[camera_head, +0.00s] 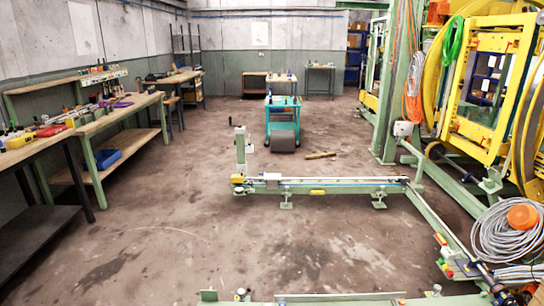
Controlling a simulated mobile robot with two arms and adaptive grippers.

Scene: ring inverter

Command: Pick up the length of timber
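A short brown piece (320,155) that looks like the length of timber lies on the concrete floor, a little right of the middle of the head view. It lies nearly flat across the picture, tilted slightly up to the right. It is behind the low green rail frame and to the right of the teal cart. Nothing touches or covers it. Neither of my grippers shows in the view.
A green rail frame (330,187) crosses the floor in front of the timber. A teal cart (283,125) stands behind left of it. Workbenches (122,110) line the left wall. Yellow ring machinery (490,75) and coiled cable (505,235) fill the right. The left-centre floor is clear.

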